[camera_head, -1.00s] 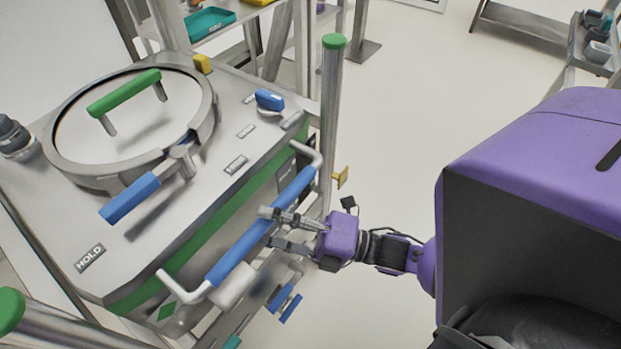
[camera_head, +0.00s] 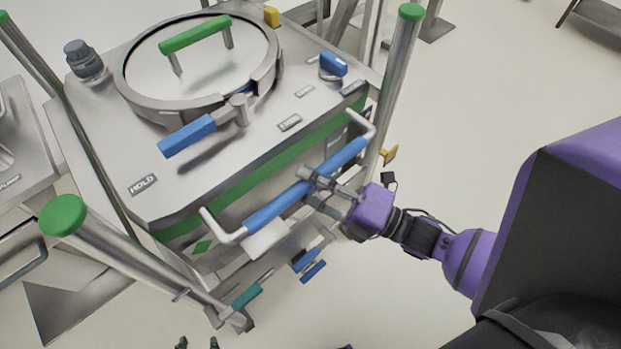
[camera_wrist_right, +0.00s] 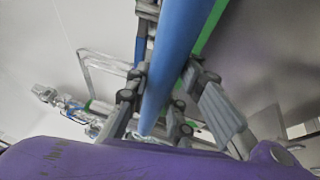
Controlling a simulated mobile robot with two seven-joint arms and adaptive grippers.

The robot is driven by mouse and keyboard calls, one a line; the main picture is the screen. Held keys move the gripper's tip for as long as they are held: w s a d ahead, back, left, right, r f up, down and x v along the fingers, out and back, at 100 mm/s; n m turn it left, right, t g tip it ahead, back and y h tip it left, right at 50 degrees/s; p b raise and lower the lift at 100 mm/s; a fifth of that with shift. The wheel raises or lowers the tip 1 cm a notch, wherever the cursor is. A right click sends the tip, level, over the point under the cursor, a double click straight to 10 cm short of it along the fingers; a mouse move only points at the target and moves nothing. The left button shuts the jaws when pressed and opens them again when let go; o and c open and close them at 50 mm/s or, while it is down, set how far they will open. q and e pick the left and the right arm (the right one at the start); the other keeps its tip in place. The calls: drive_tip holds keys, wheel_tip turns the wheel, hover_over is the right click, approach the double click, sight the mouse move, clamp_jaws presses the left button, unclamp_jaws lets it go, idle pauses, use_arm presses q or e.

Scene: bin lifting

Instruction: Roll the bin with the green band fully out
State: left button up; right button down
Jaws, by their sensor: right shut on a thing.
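The steel bin with the green band (camera_head: 262,177) stands between two green-capped posts. Its round lid has a green handle (camera_head: 195,35) and a blue-gripped latch (camera_head: 188,135). A blue push bar (camera_head: 275,207) on white brackets runs along the near side. My right gripper (camera_head: 318,183) is shut around this bar, a little past its middle. In the right wrist view the bar (camera_wrist_right: 172,70) passes between the two fingers. Two dark tips at the bottom edge of the head view look like my left gripper (camera_head: 198,343), apart and empty. The bin's wheels are mostly hidden.
A green-capped post (camera_head: 400,65) stands close by the bar's far end, with a yellow tab (camera_head: 390,154) beside it. Another post (camera_head: 120,248) stands at the near left corner. Blue pedals (camera_head: 308,265) sit low under the bar. Light floor to the right is open.

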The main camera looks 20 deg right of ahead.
drive_tip(key=shift+w+a, duration=0.15)
drive_tip(key=shift+w, duration=0.25)
drive_tip(key=c, duration=1.5)
unclamp_jaws()
drive_tip(key=shift+w, duration=0.15)
drive_tip(key=v, duration=0.7)
drive_tip(key=shift+s+f, duration=0.1)
drive_tip(key=shift+s, duration=0.2)
